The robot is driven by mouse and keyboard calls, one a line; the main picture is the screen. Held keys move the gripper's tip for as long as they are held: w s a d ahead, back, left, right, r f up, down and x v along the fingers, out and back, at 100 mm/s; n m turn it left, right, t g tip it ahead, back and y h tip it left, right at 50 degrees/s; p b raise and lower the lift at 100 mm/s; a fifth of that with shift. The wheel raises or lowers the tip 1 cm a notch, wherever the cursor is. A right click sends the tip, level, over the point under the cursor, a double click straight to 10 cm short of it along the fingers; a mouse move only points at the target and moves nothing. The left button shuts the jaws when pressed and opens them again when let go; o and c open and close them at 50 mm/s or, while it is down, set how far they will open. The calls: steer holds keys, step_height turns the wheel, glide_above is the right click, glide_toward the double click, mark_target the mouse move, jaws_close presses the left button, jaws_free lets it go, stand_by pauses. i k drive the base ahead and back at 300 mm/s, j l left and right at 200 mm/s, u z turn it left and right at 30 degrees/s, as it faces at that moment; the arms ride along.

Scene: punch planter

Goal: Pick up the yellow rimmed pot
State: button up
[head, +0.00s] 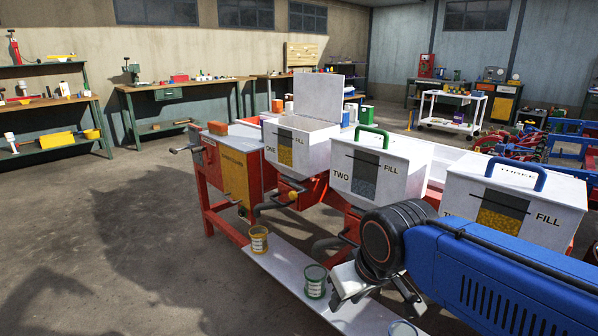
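The yellow rimmed pot (259,240) stands upright at the far left end of a low white shelf (287,259). It has a pale label on its front. A green rimmed pot (314,281) stands on the same shelf, nearer to me. A third pot with a bluish rim (402,328) is cut off by the bottom edge. My gripper (378,302) is above the near part of the shelf, right of the green pot and well apart from the yellow one. Its two fingers are spread with nothing seen between them.
White hoppers marked ONE (285,155), TWO (370,180) and THREE (510,212) stand on a red frame (218,215) above the shelf. Hopper ONE's lid is up. Crank handles jut out above the shelf. The floor (140,240) to the left is clear.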

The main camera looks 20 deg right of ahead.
mark_target(258, 234)
steer(key=i+j+z, duration=0.1)
steer(key=i+j, duration=0.15)
steer(key=j, duration=0.25)
steer(key=i+j, duration=0.2)
steer(key=j, duration=0.3)
steer(key=i+j+z, duration=0.15)
steer(key=j, duration=0.35)
steer(key=i+j+z, duration=0.1)
steer(key=i+j, duration=0.15)
steer(key=j, duration=0.25)
steer(key=i+j+z, duration=0.1)
steer(key=j, duration=0.45)
steer(key=i+j, duration=0.2)
steer(key=j, duration=0.35)
steer(key=i+j+z, duration=0.15)
steer(key=j, duration=0.4)
steer(key=i+j+z, duration=0.1)
steer(key=j, duration=0.45)
